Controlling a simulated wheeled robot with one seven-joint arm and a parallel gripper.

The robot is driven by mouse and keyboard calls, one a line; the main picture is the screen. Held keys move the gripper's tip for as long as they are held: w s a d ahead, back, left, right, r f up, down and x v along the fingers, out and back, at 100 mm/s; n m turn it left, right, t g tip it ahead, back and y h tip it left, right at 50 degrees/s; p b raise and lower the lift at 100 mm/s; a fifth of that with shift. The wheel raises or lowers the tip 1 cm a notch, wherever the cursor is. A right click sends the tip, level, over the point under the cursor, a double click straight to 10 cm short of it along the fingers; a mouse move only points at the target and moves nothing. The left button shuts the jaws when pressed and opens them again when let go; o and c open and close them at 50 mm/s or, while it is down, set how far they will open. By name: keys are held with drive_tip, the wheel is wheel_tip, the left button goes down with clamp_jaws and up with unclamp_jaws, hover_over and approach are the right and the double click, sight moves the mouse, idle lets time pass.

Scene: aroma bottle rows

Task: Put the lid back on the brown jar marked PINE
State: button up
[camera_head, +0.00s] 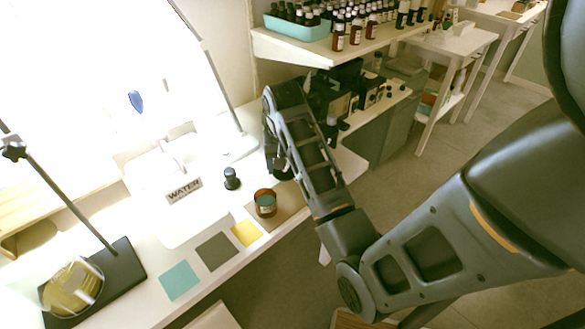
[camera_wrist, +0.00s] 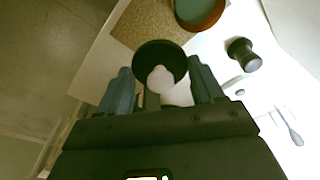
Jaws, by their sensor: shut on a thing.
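The brown jar (camera_head: 265,203) stands upright and open on a tan cork mat (camera_head: 291,214) near the front edge of the white counter. In the wrist view its brown rim (camera_wrist: 203,26) surrounds a teal-green inside, and no PINE marking can be read. My gripper (camera_wrist: 160,72) is shut on a round black lid (camera_wrist: 146,51), with a pale spot at its middle. The lid is held apart from the jar, which lies beyond it in the wrist view. In the head view my gripper (camera_head: 279,172) is behind and slightly right of the jar; its fingers are mostly hidden.
A small black object (camera_head: 232,178) stands left of the jar, by the WATER sign (camera_head: 184,190). Teal, grey and yellow squares lie along the counter front. A stand with a glass vessel (camera_head: 72,288) is at lower left. Shelves of bottles (camera_head: 338,36) stand behind.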

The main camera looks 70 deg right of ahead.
drive_tip(key=w+a+r+n+p, duration=0.2)
drive_tip(key=w+a+n, duration=0.2)
drive_tip(key=a, duration=0.2)
drive_tip(key=shift+t, duration=0.3)
drive_tip(key=shift+s+d+f+b, duration=0.1)
drive_tip(key=shift+f+b, duration=0.15)
drive_tip(key=shift+f, duration=1.25)
drive_tip(key=shift+s+d+f+b, duration=0.1)
drive_tip(key=shift+f+b, duration=0.1)
drive_tip(key=shift+f, duration=1.3)
drive_tip(key=shift+p, duration=0.45)
drive_tip(key=shift+a+f, duration=0.1)
drive_tip(key=shift+f, duration=0.05)
drive_tip(key=o, duration=1.1)
drive_tip(key=shift+o, duration=0.3)
